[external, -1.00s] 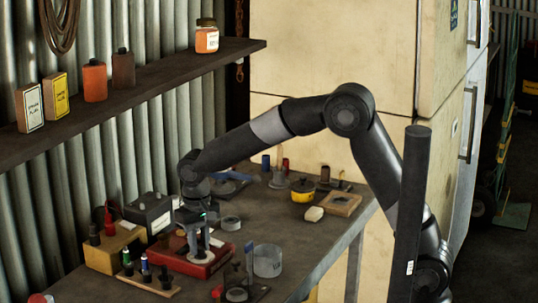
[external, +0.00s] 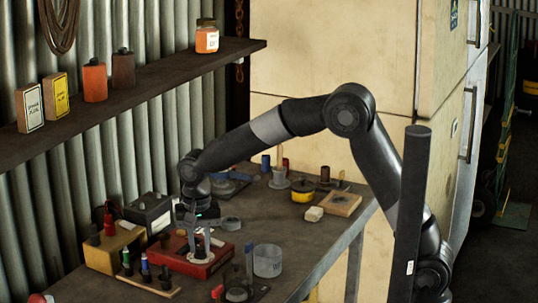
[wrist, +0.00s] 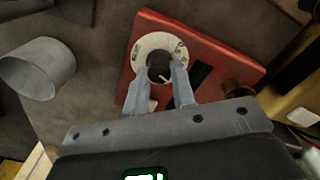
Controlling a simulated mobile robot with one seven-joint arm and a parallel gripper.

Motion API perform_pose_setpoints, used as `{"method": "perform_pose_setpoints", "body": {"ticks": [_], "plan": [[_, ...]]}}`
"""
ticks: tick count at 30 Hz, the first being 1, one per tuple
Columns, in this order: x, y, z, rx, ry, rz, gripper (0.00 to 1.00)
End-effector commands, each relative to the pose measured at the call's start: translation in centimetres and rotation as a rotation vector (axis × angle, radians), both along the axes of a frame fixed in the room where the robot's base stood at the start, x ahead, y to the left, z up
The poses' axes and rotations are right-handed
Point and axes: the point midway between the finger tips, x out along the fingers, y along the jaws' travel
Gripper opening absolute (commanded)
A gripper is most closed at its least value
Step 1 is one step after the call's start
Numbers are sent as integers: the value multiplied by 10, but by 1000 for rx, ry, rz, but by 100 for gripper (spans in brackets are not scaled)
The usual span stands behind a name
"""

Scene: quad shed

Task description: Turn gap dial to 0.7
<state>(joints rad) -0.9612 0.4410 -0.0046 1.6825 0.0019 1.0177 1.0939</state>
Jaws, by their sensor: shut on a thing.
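The gap dial (wrist: 146,44) is a pale round plate with dark marks and a black knob (wrist: 159,68) at its centre. It is set on a red box (wrist: 205,50), which also shows on the bench in the external view (external: 222,258). My gripper (wrist: 161,76) points down over the dial, with its two fingers on either side of the knob, shut on it. A light pointer line shows on the knob. The fingers hide part of the dial, and its marks are too small to read surely.

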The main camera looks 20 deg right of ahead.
Motion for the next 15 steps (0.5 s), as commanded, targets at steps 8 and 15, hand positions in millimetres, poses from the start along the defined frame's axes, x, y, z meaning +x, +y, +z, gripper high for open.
{"method": "perform_pose_setpoints", "body": {"ticks": [8,15], "plan": [[-1,0,-1,-2,3,-3,1],[-1,0,-1,-2,2,-2,34]]}}
